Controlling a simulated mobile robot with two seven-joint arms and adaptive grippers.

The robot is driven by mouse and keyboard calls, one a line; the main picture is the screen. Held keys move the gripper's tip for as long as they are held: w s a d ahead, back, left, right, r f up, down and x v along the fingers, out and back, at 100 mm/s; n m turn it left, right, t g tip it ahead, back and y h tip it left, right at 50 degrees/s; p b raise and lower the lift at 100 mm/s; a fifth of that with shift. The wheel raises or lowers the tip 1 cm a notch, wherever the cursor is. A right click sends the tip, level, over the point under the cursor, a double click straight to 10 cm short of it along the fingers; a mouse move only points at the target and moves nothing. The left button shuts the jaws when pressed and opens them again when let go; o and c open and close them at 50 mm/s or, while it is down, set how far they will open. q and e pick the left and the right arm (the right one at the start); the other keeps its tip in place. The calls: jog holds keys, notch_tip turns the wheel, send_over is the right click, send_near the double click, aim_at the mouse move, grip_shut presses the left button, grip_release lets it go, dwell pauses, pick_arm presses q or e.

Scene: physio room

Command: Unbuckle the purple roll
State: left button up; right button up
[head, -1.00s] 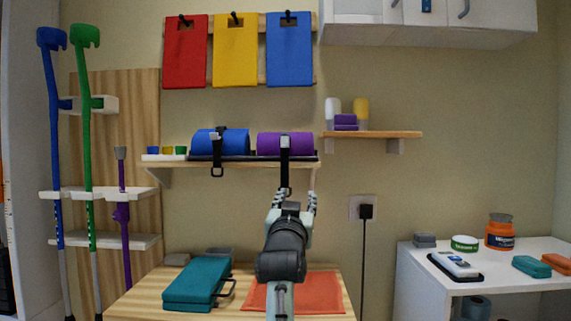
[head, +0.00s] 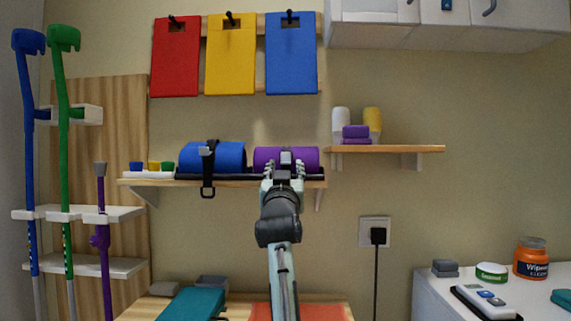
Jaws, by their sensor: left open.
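The purple roll (head: 308,157) lies on the wall shelf, on a dark tray, to the right of the blue roll (head: 228,156). My right gripper is out of view.
The blue roll has its own black strap (head: 208,170) hanging over the shelf edge (head: 160,183). Small coloured cups stand at the shelf's left end. A higher shelf (head: 400,149) with bottles is to the right. Red, yellow and blue boards hang above. Crutches stand at left.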

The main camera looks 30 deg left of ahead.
pick_arm(q)
jog(key=shift+x, duration=0.85)
grip_shut()
